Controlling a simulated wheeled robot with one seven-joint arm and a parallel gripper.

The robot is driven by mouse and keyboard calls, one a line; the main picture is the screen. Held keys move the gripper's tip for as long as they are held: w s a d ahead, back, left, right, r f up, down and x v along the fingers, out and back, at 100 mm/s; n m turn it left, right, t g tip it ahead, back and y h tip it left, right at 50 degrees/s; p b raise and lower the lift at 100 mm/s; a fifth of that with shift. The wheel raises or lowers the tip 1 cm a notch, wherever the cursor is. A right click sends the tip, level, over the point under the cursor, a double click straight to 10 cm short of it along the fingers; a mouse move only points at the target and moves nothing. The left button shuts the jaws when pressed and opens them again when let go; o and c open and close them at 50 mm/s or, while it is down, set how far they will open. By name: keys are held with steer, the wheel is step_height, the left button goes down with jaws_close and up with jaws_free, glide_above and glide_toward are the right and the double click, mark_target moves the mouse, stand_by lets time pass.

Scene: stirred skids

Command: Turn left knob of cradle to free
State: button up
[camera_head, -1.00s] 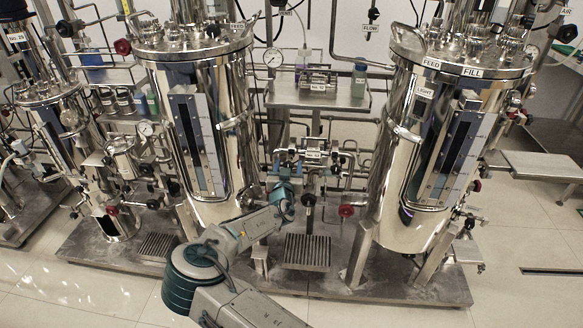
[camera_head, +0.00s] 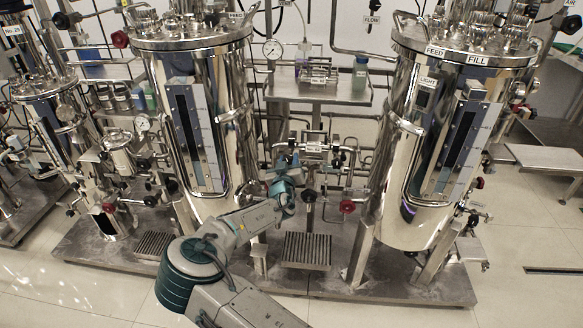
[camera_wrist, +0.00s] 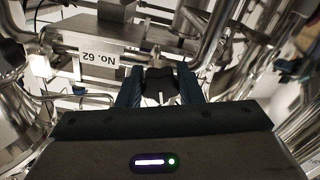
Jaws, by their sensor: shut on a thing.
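The cradle (camera_head: 313,147) is a small metal block assembly with a label, among pipes between the two large steel tanks. In the head view my gripper (camera_head: 285,174) reaches the cradle's left side, and my own wrist largely hides the left knob there.
Large steel tanks stand left (camera_head: 232,110) and right (camera_head: 400,170) of the cradle. A red valve handle (camera_head: 347,206) is close to the right of my gripper. Pipes crowd around the cradle. A metal shelf (camera_head: 335,94) is above and behind. Open floor lies in front of the skid.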

steer(key=n+b, duration=0.3)
steer(key=n, duration=0.1)
steer(key=shift+d+f+n, duration=0.1)
steer(key=shift+f+n, duration=0.05)
steer(key=shift+n, duration=0.15)
steer(key=n+b, duration=0.3)
steer(key=n, duration=0.1)
steer(key=shift+n, duration=0.3)
steer(key=n+b, duration=0.2)
steer(key=n, duration=0.3)
steer(key=shift+b, duration=0.3)
steer(key=shift+r+n+b, duration=0.15)
steer(key=shift+n+b, duration=0.15)
steer(key=shift+n, duration=0.75)
steer(key=shift+r+n+b, duration=0.15)
steer(key=shift+n+b, duration=0.15)
steer(key=shift+n, duration=0.75)
steer(key=o, duration=1)
steer(key=shift+c, duration=0.2)
